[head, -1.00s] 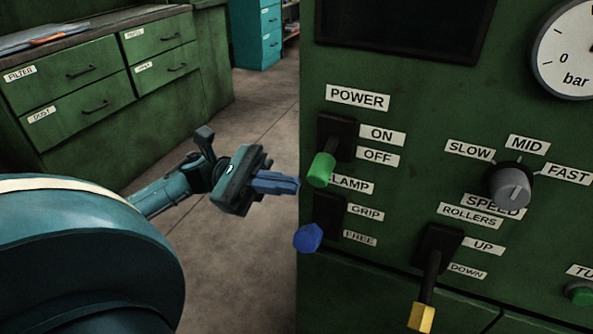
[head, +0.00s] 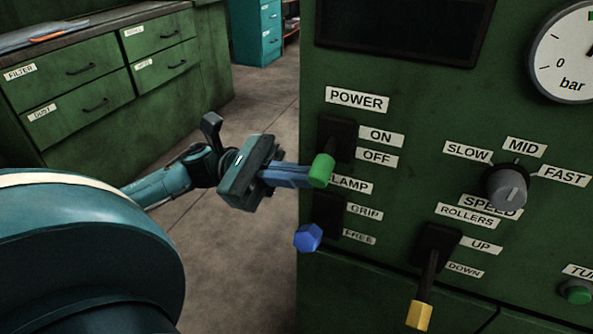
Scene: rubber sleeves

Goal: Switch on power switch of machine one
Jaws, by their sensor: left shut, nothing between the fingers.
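The power switch (head: 321,170) is a lever with a green tip on a black plate, under the POWER label (head: 357,100) on the green machine panel. Its tip hangs low, about level with or just below the OFF label (head: 377,157) and below the ON label (head: 381,137). My left gripper (head: 303,176) is shut and empty. Its blue fingertips are right at the left side of the green tip, partly behind it in the picture. I cannot tell whether they touch. My right gripper is not in view.
Just below are the clamp lever with a blue knob (head: 308,237) and the rollers lever with a yellow tip (head: 420,315). A grey speed knob (head: 508,187) and a pressure gauge (head: 564,60) are to the right. Green drawers (head: 90,75) stand left, with open floor between.

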